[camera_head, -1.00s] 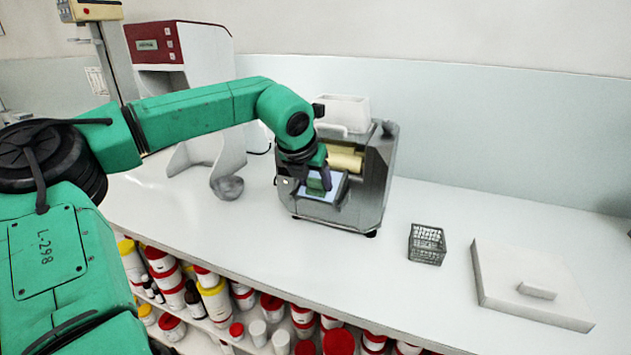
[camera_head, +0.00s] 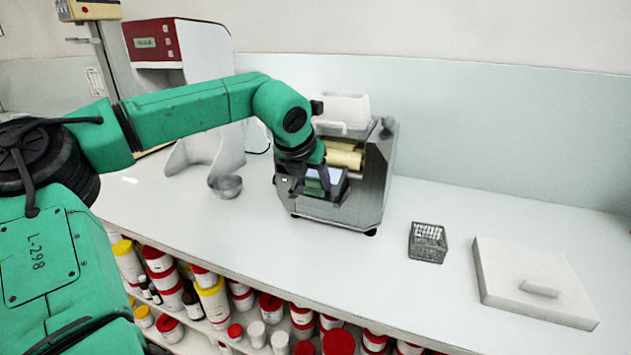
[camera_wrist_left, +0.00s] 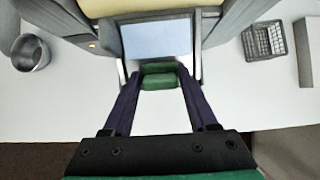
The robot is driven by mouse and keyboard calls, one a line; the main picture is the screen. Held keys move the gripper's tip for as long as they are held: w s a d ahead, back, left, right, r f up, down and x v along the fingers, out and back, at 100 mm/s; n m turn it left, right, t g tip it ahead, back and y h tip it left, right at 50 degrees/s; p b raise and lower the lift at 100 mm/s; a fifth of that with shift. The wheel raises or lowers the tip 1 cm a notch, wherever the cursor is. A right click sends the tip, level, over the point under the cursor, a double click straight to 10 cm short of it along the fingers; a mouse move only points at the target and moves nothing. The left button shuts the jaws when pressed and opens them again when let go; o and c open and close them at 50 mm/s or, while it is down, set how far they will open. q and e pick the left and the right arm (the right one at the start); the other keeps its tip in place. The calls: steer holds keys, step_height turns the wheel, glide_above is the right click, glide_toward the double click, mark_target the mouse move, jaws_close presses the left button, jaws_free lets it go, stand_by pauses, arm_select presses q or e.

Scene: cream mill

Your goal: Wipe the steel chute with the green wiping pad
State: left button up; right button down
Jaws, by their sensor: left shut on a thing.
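The steel chute (camera_head: 327,176) is the shallow sloping tray at the front of the grey mill (camera_head: 372,178). Its bright bluish surface also shows in the left wrist view (camera_wrist_left: 157,42). My left gripper (camera_head: 316,186) reaches down over the chute from the left. It is shut on the green wiping pad (camera_wrist_left: 158,76), held between its two purple fingers. In the left wrist view the pad is at the chute's near end. In the head view the pad is partly hidden by the fingers. Whether it touches the chute, I cannot tell. My right gripper is in neither view.
The mill has cream rollers (camera_head: 343,158) and a white hopper (camera_head: 341,108). A metal bowl (camera_head: 226,187) stands to its left. A wire basket (camera_head: 427,243) and a white slab with a handle (camera_head: 535,281) lie to the right. Several tubs fill the shelf below.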

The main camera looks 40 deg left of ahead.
arm_select(q)
steer(key=shift+r+p, duration=0.3)
steer(key=shift+r, duration=0.15)
step_height(320, 180, up, 7)
steer(key=s+p, duration=0.1)
steer(key=p, duration=0.3)
steer(key=shift+d, duration=0.15)
steer(key=shift+f, duration=0.1)
